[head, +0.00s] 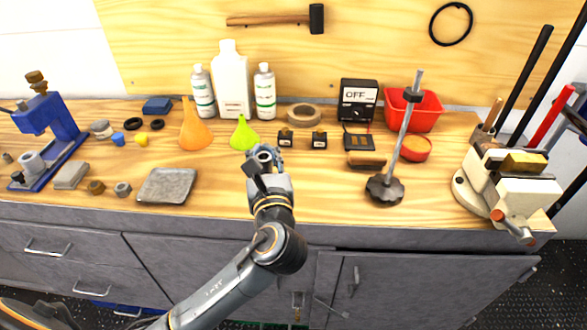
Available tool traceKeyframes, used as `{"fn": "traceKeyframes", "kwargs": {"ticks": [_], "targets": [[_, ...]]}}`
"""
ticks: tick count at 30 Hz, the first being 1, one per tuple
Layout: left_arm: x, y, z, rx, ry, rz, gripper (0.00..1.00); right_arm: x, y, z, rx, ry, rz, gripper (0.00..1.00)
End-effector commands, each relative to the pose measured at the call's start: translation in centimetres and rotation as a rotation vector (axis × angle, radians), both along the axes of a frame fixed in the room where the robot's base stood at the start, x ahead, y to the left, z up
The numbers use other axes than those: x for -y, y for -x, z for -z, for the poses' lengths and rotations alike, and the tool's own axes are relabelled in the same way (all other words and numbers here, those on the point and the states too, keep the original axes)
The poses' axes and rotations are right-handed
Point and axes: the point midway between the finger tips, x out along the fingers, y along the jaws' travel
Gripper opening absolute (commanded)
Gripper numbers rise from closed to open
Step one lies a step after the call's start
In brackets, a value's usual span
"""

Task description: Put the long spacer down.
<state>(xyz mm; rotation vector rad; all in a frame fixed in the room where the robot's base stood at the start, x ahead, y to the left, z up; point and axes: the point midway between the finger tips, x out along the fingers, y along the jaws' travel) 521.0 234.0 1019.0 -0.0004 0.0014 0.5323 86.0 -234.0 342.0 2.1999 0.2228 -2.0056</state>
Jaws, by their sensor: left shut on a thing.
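My left gripper (264,164) is above the front middle of the wooden workbench top (325,190), with its arm coming up from below. It is shut on the long spacer (264,154), a small grey tube whose open round end shows between the fingers. The fingers and wrist hide the rest of the spacer. I cannot tell how far its lower end is from the wood. My right gripper is not in view.
A green funnel (243,135) and small black bottles (286,137) stand just behind the gripper. A grey tray (167,186) lies to its left. A round-based stand (385,190) is to the right. Bare wood lies between gripper and stand.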

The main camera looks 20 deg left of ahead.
Motion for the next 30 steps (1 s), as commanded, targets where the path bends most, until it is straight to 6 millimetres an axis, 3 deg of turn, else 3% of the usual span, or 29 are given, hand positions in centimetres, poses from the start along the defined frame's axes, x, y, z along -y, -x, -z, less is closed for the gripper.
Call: {"fn": "traceKeyframes", "kwargs": {"ticks": [6, 12, 21, 26, 30], "targets": [[3.6, -4.4, 2.4, 0.001, -0.001, 0.001, 0.00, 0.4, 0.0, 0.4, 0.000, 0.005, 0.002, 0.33], [5.3, -6.6, 6.2, 0.000, -0.002, 0.000, 0.00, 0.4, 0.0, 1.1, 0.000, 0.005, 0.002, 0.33], [6.5, -8.1, 8.7, 0.000, -0.001, 0.001, 0.00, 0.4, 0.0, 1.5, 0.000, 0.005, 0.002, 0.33], [6.4, -8.0, 10.9, -0.001, -0.003, 0.000, 0.00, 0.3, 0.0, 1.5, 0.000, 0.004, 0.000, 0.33], [6.4, -8.0, 11.3, 0.003, 0.001, 0.000, 0.00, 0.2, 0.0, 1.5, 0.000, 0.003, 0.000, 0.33]]}}
